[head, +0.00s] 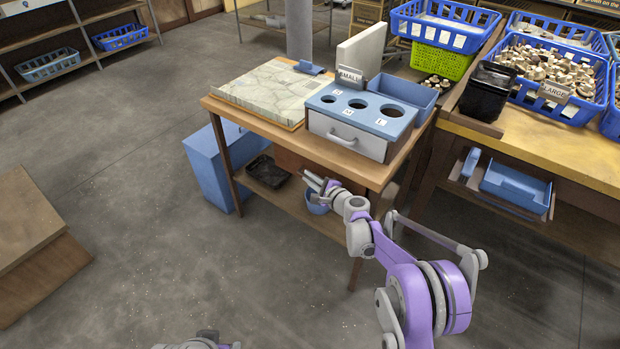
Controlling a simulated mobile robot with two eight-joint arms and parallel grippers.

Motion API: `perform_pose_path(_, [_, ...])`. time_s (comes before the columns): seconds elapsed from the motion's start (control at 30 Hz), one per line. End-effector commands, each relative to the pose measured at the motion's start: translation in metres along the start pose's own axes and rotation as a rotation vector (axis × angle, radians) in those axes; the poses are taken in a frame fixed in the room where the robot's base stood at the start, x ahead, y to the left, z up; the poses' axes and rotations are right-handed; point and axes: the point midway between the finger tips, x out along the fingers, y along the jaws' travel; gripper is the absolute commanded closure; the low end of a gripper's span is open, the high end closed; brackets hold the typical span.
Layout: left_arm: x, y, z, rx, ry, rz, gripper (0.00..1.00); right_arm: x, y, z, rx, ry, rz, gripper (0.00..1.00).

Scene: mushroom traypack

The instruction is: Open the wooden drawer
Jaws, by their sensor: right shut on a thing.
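The wooden drawer (287,160) is set under the top of the small wooden table, below the grey sizing box. Only part of its brown front shows; my right arm covers the rest. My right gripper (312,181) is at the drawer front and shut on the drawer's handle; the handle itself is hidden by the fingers. I cannot tell from this view whether the drawer stands out from the table. Only a piece of my left arm shows at the bottom edge, and its gripper is not seen.
A black tray (268,172) and a blue bucket (317,203) are below. A blue bin (205,165) stands left. The floor in front is clear.

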Motion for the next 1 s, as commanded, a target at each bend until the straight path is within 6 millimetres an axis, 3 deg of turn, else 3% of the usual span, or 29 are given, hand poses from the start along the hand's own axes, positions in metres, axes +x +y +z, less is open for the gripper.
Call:
perform_pose_path(0.27, [0.0,0.0,0.0,0.0,0.0,0.0,0.5,-0.001,0.001,0.002,0.001,0.001,-0.001,1.0])
perform_pose_path(0.47, [-0.002,0.0,-0.001,0.0,0.001,0.0,0.5,-0.008,0.014,0.02,0.0,0.0,0.0,1.0])
perform_pose_path(1.0, [-0.006,0.0,-0.001,0.0,0.002,0.0,0.5,-0.051,0.091,0.125,0.0,-0.003,0.002,1.0])
